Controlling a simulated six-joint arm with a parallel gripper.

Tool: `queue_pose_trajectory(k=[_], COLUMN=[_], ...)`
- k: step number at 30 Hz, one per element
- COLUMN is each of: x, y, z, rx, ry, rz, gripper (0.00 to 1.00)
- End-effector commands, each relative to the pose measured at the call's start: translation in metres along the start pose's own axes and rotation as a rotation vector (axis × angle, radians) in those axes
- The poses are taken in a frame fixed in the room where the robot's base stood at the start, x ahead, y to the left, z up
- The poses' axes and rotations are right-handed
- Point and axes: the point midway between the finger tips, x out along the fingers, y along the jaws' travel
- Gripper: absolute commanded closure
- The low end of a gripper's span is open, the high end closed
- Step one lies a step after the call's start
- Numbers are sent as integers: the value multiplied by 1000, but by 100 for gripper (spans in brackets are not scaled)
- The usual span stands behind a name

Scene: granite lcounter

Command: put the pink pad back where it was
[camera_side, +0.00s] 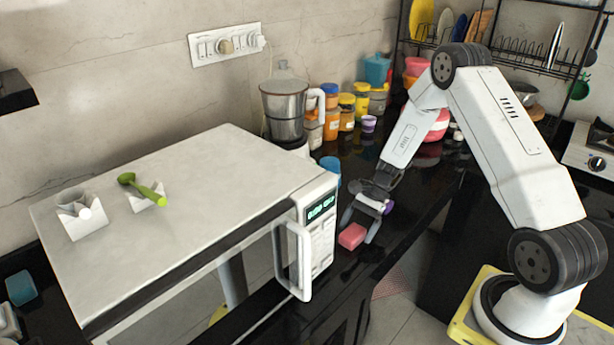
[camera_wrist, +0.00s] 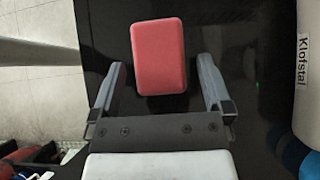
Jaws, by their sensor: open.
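The pink pad (camera_side: 351,237) is a small block with rounded corners. My gripper (camera_side: 360,228) is open around the near part of the pad. In the wrist view my gripper (camera_wrist: 162,66) shows a gap between each finger and the pad. Nothing is held.
The white microwave (camera_side: 190,180) stands left of my gripper, its handle (camera_side: 303,262) close by. A blue cup (camera_side: 330,166) and several jars (camera_side: 347,112) stand behind. The counter's front edge lies close to the pad. The black counter to the right is largely bare.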

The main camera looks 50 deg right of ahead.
Motion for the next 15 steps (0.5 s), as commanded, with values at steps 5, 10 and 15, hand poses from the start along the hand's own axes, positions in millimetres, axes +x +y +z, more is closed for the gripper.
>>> queue_pose_trajectory(k=[5,10,15], x=[-15,-36,-58], y=[-1,-1,0], z=[0,0,0], rx=[0,-1,0], ry=[2,2,1], rz=[-3,-4,-3], gripper=[0,0,0])
